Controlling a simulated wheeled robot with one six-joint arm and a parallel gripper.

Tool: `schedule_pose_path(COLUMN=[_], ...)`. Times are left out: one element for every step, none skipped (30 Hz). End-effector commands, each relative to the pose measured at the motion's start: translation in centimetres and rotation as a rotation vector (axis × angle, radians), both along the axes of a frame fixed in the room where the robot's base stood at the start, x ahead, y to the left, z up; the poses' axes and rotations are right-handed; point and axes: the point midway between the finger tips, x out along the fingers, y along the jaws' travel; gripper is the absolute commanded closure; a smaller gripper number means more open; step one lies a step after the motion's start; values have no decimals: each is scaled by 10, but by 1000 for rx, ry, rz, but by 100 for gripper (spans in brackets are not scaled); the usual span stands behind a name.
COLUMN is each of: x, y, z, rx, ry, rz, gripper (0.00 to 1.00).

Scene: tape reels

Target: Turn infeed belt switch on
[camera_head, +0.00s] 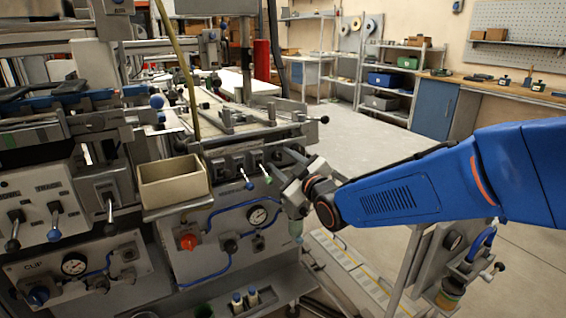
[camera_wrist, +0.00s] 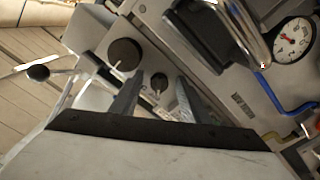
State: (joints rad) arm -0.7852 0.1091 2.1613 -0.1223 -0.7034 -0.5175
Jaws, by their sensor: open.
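The machine's switch panel (camera_head: 238,160) carries several small levers, one with a blue tip (camera_head: 249,185) and one with a pale green tip (camera_head: 267,179). No label is readable, so I cannot tell which control is the infeed belt switch. My gripper (camera_head: 284,158) is close to the right end of this panel. In the wrist view my open gripper (camera_wrist: 158,82) has a small dark round knob (camera_wrist: 159,82) showing between its fingers. A larger dark knob (camera_wrist: 124,53) is just up and left of it. Contact with either knob cannot be judged.
A beige bin (camera_head: 173,182) sticks out farther left. Levers (camera_head: 55,222) stand at far left. Open floor (camera_head: 355,125) lies behind my arm.

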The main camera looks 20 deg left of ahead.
Motion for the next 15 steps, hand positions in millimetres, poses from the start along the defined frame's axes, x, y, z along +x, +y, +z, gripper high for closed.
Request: schedule_pose_path(x=[0,0,0,0,0,0,0,0,0,0,0,0,0,0,0], y=[0,0,0,0,0,0,0,0,0,0,0,0,0,0,0], z=[0,0,0,0,0,0,0,0,0,0,0,0,0,0,0], rx=[0,0,0,0,0,0,0,0,0,0,0,0,1,1,3], ry=[0,0,0,0,0,0,0,0,0,0,0,0,1,2,4], rz=[0,0,0,0,0,0,0,0,0,0,0,0,0,0,0], gripper=[58,58,58,58,65,75,82,89,98,98,98,98,98,98,98])
